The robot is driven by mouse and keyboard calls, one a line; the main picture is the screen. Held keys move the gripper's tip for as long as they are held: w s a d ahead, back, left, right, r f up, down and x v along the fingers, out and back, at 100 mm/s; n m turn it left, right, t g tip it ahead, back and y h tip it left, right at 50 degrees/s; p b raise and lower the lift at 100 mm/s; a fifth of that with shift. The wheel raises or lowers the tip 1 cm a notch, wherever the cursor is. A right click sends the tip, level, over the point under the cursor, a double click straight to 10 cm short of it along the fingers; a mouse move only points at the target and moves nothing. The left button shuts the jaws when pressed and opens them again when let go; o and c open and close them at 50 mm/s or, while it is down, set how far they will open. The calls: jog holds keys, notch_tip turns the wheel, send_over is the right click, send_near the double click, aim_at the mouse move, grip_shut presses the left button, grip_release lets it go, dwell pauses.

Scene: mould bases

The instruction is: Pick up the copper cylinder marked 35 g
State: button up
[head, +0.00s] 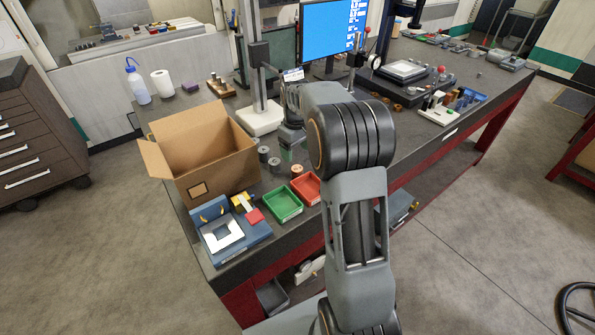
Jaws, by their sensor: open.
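Several small cylinders stand on the dark bench top between the cardboard box and my arm. One with a copper-coloured top (297,171) stands just behind the red tray. Two greyer ones, a nearer cylinder (274,164) and a farther cylinder (263,153), stand to its left. Their weight marks are too small to read. My gripper (287,154) points down just behind and above the cylinders, apart from the copper one. It is open; its fingertips are small and partly unclear, and my arm's elbow hides the area to its right.
An open cardboard box (215,178) stands left of the cylinders. A green tray (283,203) and a red tray (307,188) lie in front. A blue fixture (245,243) sits at the near corner. A white-based stand (260,121) rises behind my gripper.

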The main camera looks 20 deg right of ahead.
aim_at(297, 168)
jog(key=shift+s+f+p, duration=0.2)
jog(key=shift+f+p, duration=0.7)
jog(key=shift+f, duration=3.3)
jog(key=c, duration=1.2)
jog(key=shift+r, duration=0.15)
